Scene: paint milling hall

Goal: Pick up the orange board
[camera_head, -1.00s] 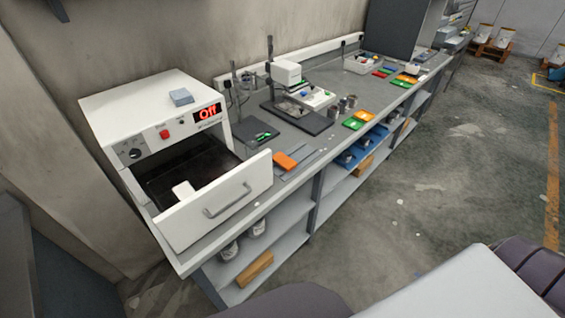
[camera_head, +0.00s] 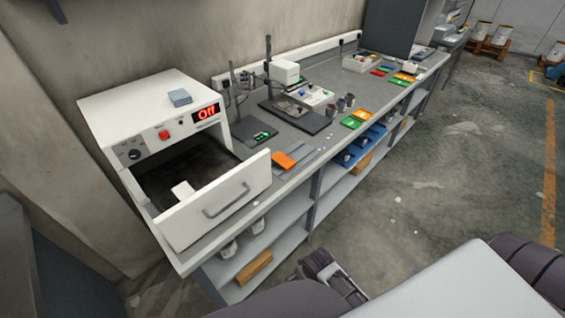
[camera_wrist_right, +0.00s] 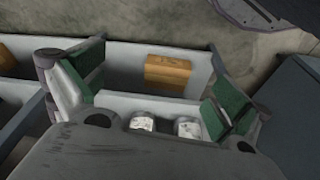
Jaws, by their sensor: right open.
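An orange board (camera_head: 284,160) lies flat on the bench top, just right of the open drawer of the white oven. Other orange pieces lie farther along the bench, one beside a green piece (camera_head: 362,115) and one near the far end (camera_head: 404,77). My right gripper (camera_wrist_right: 155,90) is open and empty in the right wrist view, its green-padded fingers wide apart above the lower shelves. No orange board shows in that view. A dark part of my arm (camera_head: 328,272) shows low in the head view, in front of the bench. My left gripper is not in view.
The white oven (camera_head: 160,140) reads "Off"; its drawer (camera_head: 215,203) juts out over the bench. A dark tray (camera_head: 253,133) and a small press (camera_head: 285,72) stand behind the orange board. A wooden block (camera_wrist_right: 168,72) and two white tubs sit on lower shelves.

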